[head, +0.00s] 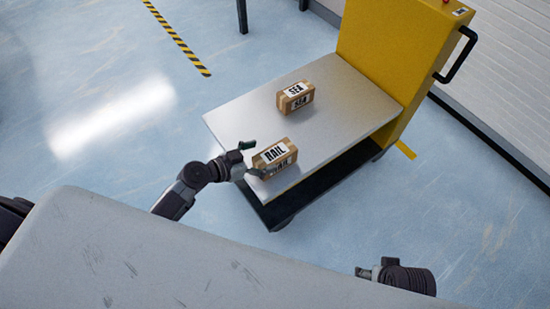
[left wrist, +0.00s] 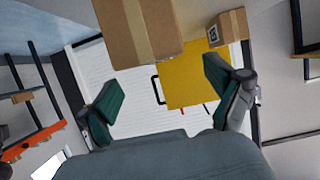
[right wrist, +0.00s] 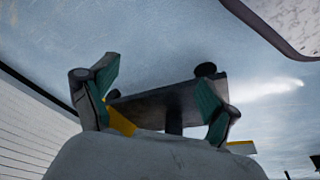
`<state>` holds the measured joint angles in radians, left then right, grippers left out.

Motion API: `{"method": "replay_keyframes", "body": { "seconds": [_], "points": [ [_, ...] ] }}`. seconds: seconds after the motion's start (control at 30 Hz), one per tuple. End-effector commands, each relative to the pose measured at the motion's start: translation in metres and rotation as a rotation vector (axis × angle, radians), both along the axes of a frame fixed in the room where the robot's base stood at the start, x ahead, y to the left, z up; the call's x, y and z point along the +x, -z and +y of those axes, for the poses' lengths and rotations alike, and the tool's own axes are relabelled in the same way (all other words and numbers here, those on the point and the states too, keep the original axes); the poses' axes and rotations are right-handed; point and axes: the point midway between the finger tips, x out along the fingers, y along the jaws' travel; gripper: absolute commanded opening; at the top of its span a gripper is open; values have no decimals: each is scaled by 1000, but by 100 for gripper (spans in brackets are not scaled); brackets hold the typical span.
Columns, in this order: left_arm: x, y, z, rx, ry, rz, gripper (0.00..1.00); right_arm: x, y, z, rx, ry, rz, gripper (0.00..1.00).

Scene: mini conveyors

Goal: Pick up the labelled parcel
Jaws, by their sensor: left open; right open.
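A brown parcel labelled RAIL (head: 274,155) lies near the front edge of the silver cart top (head: 235,118). A second brown parcel labelled SEA (head: 296,97) stands farther back, apart from it. My left gripper (head: 250,160) is open at the left end of the RAIL parcel, its fingers to either side of that end; contact cannot be told. In the left wrist view a large parcel (left wrist: 140,28) is ahead of the open fingers (left wrist: 163,75), with a smaller-looking parcel (left wrist: 230,27) beyond. My right gripper (head: 364,271) is open and empty, away from the cart.
The cart has a tall yellow end panel (head: 385,50) with a black handle (head: 459,58) and a dark lower deck (head: 300,194). The right wrist view shows the cart's dark underside (right wrist: 160,103). A white wall (head: 500,75) runs along the right.

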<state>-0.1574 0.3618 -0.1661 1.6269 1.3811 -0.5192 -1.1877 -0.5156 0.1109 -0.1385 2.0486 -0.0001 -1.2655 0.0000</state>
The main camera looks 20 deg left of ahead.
Motion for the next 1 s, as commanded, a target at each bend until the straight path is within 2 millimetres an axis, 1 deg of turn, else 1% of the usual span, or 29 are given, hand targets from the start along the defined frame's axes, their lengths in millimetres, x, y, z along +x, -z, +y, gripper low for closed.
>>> {"method": "replay_keyframes", "body": {
  "seconds": [0.17,0.3,0.4,0.53,0.73,0.97,1.0],
  "points": [
    [9,8,-8,-2,0,1,92,0,0,0,0,0,-1,87],
    [22,23,-20,-3,-1,1,92,1,-5,1,1,1,-7,87],
    [31,27,-27,-2,-1,-1,92,1,-9,1,1,1,-6,87],
    [36,30,-31,1,0,0,92,2,-12,1,2,1,-11,87],
    [36,30,-31,1,0,0,92,2,-12,0,1,2,-11,87],
    [36,30,-31,1,0,0,53,1,-11,0,1,2,-8,87],
    [36,31,-31,1,0,2,47,1,-10,0,1,2,-7,87]
  ]
}}
